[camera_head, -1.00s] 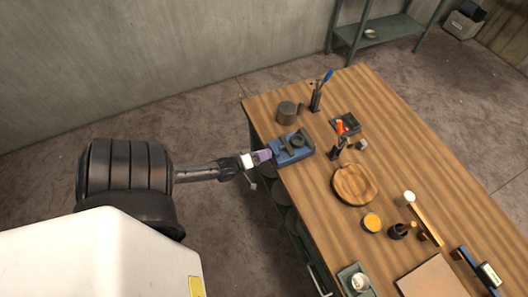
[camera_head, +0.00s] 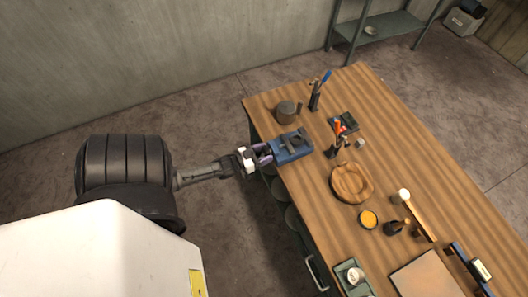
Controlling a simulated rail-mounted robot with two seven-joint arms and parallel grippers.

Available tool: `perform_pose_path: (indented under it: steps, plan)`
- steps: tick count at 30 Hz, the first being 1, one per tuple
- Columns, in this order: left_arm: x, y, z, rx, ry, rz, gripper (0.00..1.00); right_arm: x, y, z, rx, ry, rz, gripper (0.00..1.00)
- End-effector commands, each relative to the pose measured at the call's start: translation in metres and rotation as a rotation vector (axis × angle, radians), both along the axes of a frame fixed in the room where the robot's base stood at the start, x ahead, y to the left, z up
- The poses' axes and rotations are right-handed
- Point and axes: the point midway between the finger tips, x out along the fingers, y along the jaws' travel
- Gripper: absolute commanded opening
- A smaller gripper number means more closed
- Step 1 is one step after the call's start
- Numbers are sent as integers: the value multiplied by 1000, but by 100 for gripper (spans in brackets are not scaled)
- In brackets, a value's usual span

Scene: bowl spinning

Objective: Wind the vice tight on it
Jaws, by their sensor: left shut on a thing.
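The blue vice (camera_head: 291,147) sits at the left edge of the wooden table, with dark jaws on top. A dark piece shows at the jaws; I cannot make out whether it is clamped. My left gripper (camera_head: 263,154) is at the vice's left end, just off the table edge, shut on what seems to be the vice handle. The fingers hide most of the handle. My right gripper is out of view.
On the wooden table (camera_head: 400,175) are a dark mug (camera_head: 287,112), tool holders, a round wooden dish (camera_head: 352,183), a yellow-filled tin (camera_head: 368,219) and a flat board (camera_head: 428,279). Open floor lies left of the table.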

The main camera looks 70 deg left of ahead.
Motion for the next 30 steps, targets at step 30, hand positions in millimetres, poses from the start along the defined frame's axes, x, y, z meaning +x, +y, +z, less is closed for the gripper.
perform_pose_path:
  steps: [30]
  plan:
    - [0,0,0,891,113,1,33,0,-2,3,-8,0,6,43]
